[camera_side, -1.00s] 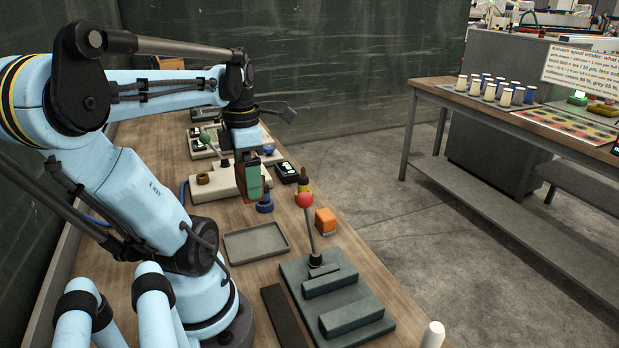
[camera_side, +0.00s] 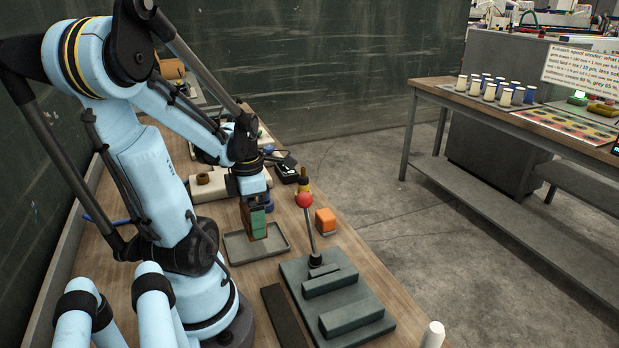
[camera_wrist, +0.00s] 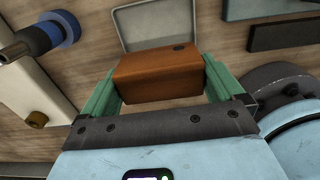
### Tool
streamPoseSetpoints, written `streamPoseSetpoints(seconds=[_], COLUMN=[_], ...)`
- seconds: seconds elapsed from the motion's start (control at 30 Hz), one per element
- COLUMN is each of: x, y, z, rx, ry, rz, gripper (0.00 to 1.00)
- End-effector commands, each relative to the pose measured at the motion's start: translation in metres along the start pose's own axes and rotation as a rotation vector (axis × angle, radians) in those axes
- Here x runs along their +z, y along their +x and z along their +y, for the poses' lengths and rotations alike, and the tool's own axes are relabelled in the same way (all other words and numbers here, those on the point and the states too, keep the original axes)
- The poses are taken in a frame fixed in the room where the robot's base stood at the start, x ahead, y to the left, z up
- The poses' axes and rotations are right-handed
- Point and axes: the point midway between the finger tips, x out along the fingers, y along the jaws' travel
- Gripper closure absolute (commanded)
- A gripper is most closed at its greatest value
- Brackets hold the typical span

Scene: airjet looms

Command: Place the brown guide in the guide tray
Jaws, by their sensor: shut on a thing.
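The brown guide (camera_wrist: 158,74) is a small block with a dark hole near one corner. My gripper (camera_side: 256,226) is shut on it, with green fingers on both sides in the wrist view (camera_wrist: 160,88). In the side view the fingers hide most of the guide. The guide tray (camera_side: 238,258) is a shallow grey tray on the bench. My gripper and the guide are over its back part in the side view. The tray's rim also shows beyond the guide in the wrist view (camera_wrist: 128,22). I cannot tell whether the guide touches the tray floor.
A lever with a red ball knob (camera_side: 304,200) stands upright right of the tray. An orange block (camera_side: 325,220) sits beyond it. A grey fixture with raised bars (camera_side: 335,298) lies nearer, beside a dark flat bar (camera_side: 284,315). A cream winder base (camera_side: 205,190) stands behind the tray.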

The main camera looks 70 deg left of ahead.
Motion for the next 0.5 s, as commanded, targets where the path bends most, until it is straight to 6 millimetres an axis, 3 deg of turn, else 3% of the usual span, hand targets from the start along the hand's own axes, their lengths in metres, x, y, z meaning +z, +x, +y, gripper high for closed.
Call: streamPoseSetpoints(seconds=[0.5], x=[0.000], y=[0.038], z=[0.000], rx=[0.000], ry=[0.000], rz=[0.000], gripper=[0.38])
